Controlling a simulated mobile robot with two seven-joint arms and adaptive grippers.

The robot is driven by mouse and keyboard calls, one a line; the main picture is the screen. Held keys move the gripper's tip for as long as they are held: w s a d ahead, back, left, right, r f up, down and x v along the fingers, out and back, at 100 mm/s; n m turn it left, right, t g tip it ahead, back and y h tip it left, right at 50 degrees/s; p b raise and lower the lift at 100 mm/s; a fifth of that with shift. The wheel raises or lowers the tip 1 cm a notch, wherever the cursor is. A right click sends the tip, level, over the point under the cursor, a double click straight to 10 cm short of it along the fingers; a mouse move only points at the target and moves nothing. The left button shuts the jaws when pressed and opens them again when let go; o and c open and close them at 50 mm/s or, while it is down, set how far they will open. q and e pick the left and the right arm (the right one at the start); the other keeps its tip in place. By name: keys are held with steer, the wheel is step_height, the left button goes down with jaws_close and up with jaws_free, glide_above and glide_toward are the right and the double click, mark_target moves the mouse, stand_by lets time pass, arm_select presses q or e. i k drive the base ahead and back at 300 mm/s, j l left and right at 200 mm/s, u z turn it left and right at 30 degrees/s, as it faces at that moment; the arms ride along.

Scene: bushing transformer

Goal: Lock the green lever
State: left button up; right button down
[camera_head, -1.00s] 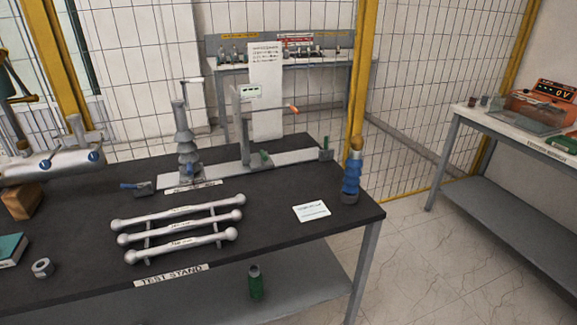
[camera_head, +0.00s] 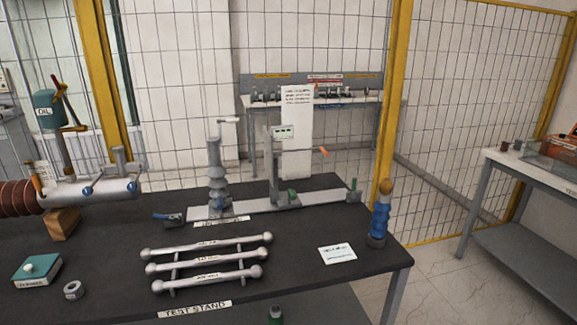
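A grey test fixture stands at the back of the dark table (camera_head: 115,272). Its light rail (camera_head: 322,199) carries a ribbed grey bushing (camera_head: 217,180) at the left and a post with an orange-tipped arm (camera_head: 323,152). A small green lever (camera_head: 292,195) sits at the foot of the post. A second green part (camera_head: 354,185) sits at the rail's right end. Both are too small to tell whether they are locked. A blue-handled clamp (camera_head: 166,216) is at the rail's left end. Neither of my grippers is in view.
A rack of grey bars (camera_head: 208,261) lies in front of the fixture. A teal box (camera_head: 38,270) and a metal nut (camera_head: 73,290) are at left. Wire fencing (camera_head: 460,100) stands behind.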

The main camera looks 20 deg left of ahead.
mark_target(352, 196)
steer(key=i+l+u, duration=0.25)
steer(key=i, duration=0.2)
steer(key=i+l+u, duration=0.2)
steer(key=i, duration=0.25)
steer(key=i+l+u, duration=0.25)
steer(key=i, duration=0.15)
